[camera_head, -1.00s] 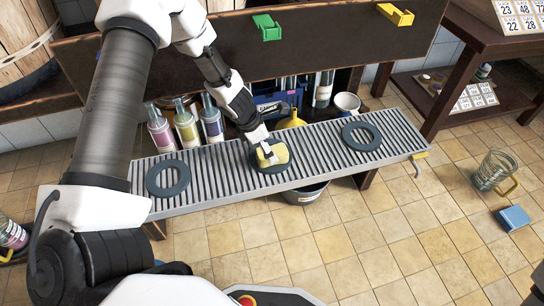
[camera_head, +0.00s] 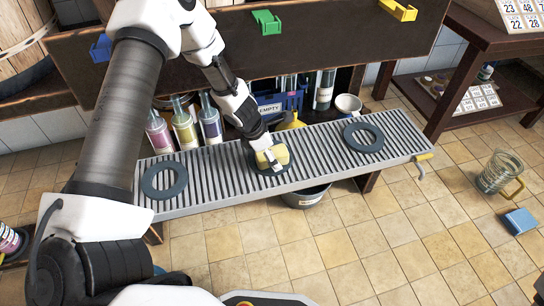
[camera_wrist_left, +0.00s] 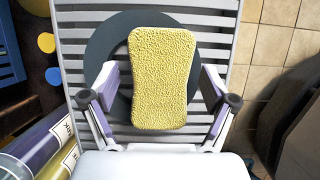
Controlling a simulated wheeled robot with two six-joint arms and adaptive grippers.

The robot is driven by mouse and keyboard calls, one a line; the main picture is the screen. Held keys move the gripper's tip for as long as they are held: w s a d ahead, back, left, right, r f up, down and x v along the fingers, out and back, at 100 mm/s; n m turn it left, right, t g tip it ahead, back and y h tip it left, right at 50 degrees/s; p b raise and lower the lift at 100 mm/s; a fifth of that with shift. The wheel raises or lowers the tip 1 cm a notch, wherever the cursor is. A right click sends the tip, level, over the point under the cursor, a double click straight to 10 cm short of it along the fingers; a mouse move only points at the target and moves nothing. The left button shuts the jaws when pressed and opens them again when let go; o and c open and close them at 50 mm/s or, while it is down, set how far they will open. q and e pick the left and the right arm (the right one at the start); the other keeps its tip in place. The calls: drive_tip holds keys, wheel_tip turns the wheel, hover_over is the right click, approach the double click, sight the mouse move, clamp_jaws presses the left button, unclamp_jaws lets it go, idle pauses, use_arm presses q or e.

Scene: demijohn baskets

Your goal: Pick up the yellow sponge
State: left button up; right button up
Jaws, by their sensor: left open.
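The yellow sponge (camera_head: 278,154) lies on a dark ring in the middle of the slatted grey rack (camera_head: 217,168). It also shows large in the left wrist view (camera_wrist_left: 162,80), lying lengthwise over the dark ring (camera_wrist_left: 110,45). My left gripper (camera_head: 272,163) is at the sponge from above, partly hiding it in the head view. In the left wrist view its two open fingers (camera_wrist_left: 160,90) stand on either side of the sponge's middle, with a small gap visible at each side. My right gripper is not in view.
Two more dark rings lie on the rack, one at left (camera_head: 164,180) and one at right (camera_head: 363,137). Several bottles (camera_head: 184,126) stand behind it. A blue sponge-like block (camera_head: 519,221) and a glass jug (camera_head: 497,172) are on the floor at right.

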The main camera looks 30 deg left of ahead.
use_arm(q)
drive_tip(key=c, duration=1)
drive_tip(key=shift+r, duration=0.1)
drive_tip(key=shift+c, duration=0.2)
